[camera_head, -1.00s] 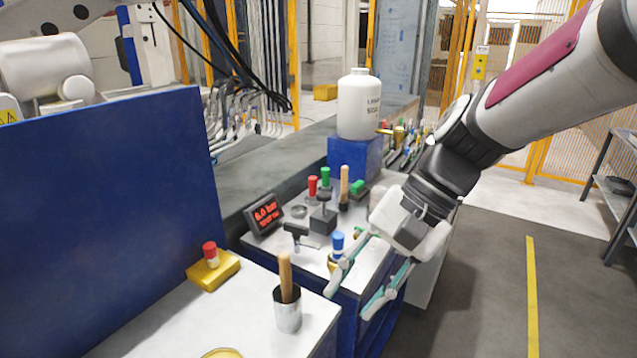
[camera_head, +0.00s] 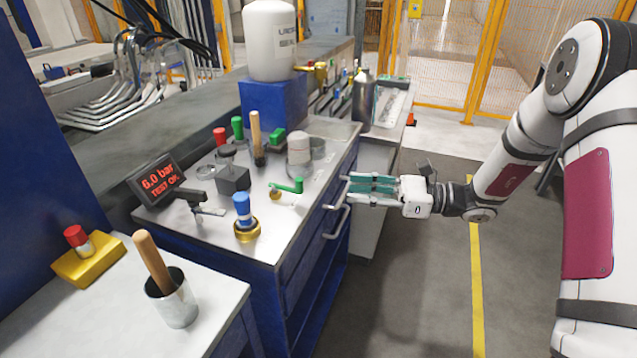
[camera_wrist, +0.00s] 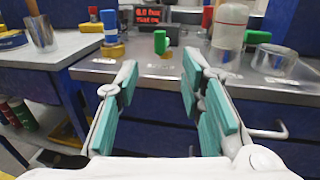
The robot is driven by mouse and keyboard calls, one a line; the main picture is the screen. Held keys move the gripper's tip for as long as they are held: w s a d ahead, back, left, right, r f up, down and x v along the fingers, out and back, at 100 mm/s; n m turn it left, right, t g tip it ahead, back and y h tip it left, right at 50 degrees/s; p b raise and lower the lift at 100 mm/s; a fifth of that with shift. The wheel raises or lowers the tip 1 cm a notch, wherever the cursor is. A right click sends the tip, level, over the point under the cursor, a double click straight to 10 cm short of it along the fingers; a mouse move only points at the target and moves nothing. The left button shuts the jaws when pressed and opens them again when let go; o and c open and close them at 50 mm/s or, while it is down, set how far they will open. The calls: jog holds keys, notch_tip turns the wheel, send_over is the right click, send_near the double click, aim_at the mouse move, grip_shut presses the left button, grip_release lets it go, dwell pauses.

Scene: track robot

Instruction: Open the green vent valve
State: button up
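A valve with a green lever handle (camera_head: 290,186) and a brass base stands near the front edge of the grey bench top (camera_head: 225,215). In the wrist view its green handle (camera_wrist: 160,41) shows end-on, between and beyond the fingers. My gripper (camera_head: 350,188) is level and points at the bench from the aisle side, at about the top's front edge. In the wrist view my gripper (camera_wrist: 160,75) is open, with its teal-padded fingers apart and nothing between them. The valve is clear of the fingers.
A blue-capped brass fitting (camera_head: 244,215) stands left of the valve, and a grey-white bottle (camera_head: 299,152) behind it. Drawer handles (camera_head: 337,222) stick out below the edge. A display (camera_head: 157,179) reads 6.0 bar. The aisle floor (camera_head: 420,290) is clear.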

aim_at(298, 190)
jog(key=a, duration=0.4)
jog(key=w+a, duration=0.1)
jog(key=a, duration=0.4)
jog(key=w+a, duration=0.1)
jog(key=a, duration=0.3)
jog(key=shift+a, duration=0.2)
jog(key=shift+c, duration=0.2)
grip_shut()
